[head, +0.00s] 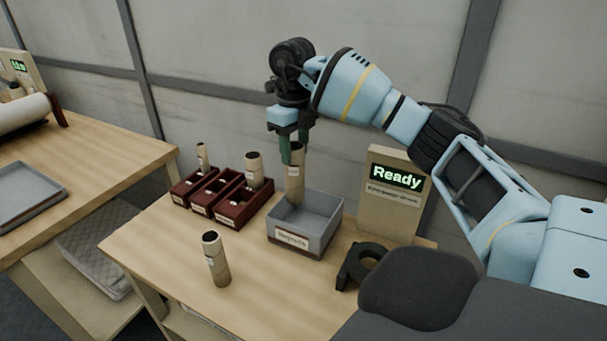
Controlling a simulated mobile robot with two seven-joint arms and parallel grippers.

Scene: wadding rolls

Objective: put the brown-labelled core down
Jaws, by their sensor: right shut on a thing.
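My right gripper (293,152) points down and is shut on the top of a tan cardboard core (295,184). The core is upright at the back left part of a grey box (306,250), its lower end at or inside the rim. I cannot tell whether it touches the box floor. A small label shows near its top, but its colour is too small to make out. Another core (216,262) stands upright on the table in front, with a pale label. My left gripper is not in view.
Dark red bins (233,214) stand left of the box, with one core (202,158) in the left bin and another core (254,168) in the right one. A sign reading Ready (394,200) and a black tape dispenser (362,265) stand to the right.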

